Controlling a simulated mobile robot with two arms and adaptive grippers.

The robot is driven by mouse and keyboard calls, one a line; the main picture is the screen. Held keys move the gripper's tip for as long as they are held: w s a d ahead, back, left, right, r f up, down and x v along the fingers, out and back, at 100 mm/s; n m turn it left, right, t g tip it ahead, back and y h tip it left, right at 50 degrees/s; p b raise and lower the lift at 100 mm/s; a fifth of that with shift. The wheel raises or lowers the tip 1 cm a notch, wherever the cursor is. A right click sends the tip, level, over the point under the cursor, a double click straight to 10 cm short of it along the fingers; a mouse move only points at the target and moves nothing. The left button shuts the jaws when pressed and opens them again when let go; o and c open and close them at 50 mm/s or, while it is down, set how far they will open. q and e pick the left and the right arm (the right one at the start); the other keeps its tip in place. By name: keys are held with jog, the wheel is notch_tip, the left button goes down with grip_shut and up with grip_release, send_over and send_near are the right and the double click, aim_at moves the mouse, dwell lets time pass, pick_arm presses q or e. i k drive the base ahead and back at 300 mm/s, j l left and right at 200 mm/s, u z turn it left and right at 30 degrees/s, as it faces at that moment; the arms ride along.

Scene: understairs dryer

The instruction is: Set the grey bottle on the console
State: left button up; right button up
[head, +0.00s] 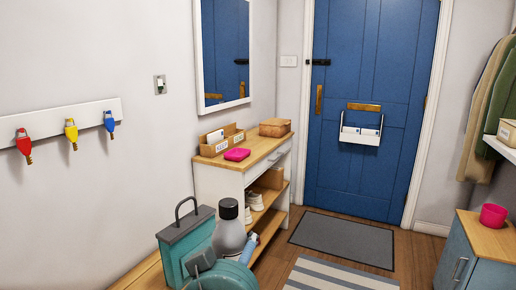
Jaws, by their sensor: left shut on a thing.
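The grey bottle (230,232), with a dark cap, is upright at the lower middle, in front of the console's left end. My left gripper (228,256) is low at the bottle and shut on it; little of it can be made out. The bottle's lower part is hidden behind teal shapes. The console (222,177) is white with a wooden top and stands against the left wall. Its top holds a wooden organiser (216,146), a pink item (237,154) and a wicker box (274,127). My right gripper is not in view.
Shoes (254,200) are on the console's shelf. A grey mat (343,239) lies before the blue door (370,90).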

aim_at(267, 141)
jog(key=i+l, duration=1.4)
jog(key=i, duration=0.15)
jog(key=i+j, duration=0.15)
jog(key=i, duration=0.35)
jog(key=i+j, duration=0.2)
jog(key=i, duration=0.25)
jog(key=i+j+z, duration=0.1)
jog(key=i, duration=0.4)
jog(key=i+j, duration=0.15)
jog(key=j, duration=0.2)
